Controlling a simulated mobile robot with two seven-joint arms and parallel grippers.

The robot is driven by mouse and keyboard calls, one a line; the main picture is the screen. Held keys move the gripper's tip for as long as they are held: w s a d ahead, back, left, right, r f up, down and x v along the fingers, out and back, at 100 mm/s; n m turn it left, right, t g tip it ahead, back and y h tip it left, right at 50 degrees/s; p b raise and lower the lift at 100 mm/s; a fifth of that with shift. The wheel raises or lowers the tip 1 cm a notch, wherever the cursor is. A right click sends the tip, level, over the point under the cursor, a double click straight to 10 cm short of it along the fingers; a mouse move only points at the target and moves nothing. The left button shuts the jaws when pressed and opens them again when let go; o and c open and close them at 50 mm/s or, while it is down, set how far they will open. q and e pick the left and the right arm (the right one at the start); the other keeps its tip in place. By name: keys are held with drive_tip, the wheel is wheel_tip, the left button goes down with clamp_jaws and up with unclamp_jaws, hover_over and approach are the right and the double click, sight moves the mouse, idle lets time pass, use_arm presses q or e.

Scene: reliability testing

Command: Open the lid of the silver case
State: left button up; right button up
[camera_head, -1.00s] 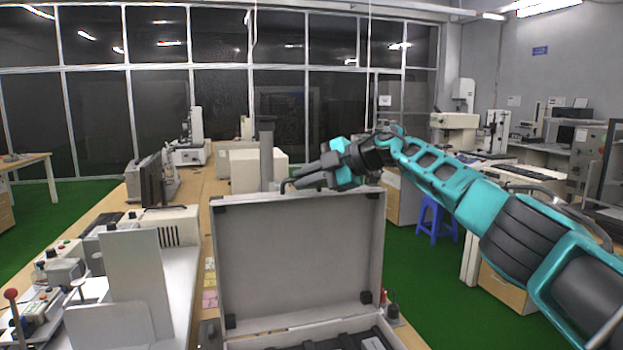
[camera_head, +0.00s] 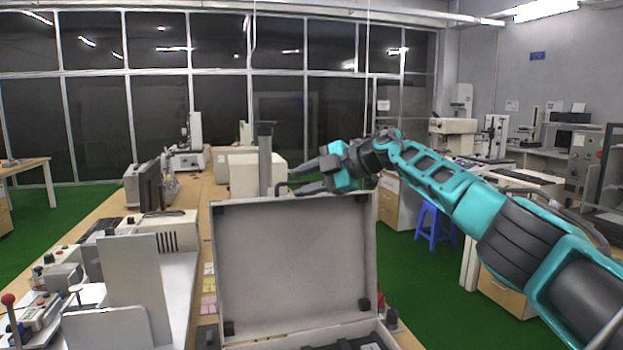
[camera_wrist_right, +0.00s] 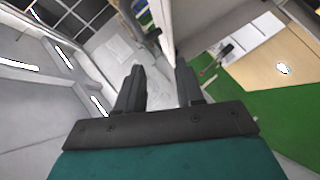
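The silver case's lid (camera_head: 293,262) stands upright and open, its pale inner face with dark corner pieces towards me. The case's base (camera_head: 330,335) shows only in part at the bottom edge, with dark contents inside. My right gripper (camera_head: 288,180) is at the lid's top edge, its dark fingers pointing left and spread apart. In the right wrist view the two fingers (camera_wrist_right: 160,88) are apart, with a pale edge, seemingly the lid's, running up between them. I cannot tell whether they touch it. My left gripper is not in view.
A grey post (camera_head: 265,160) and a beige box (camera_head: 243,172) stand behind the lid. A monitor (camera_head: 151,183) and white equipment (camera_head: 130,275) are on the left bench. A blue stool (camera_head: 435,225) stands on the green floor at right.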

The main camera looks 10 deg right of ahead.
drive_tip(key=b+v, duration=0.2)
drive_tip(key=v, duration=1.1)
drive_tip(key=shift+c, duration=0.5)
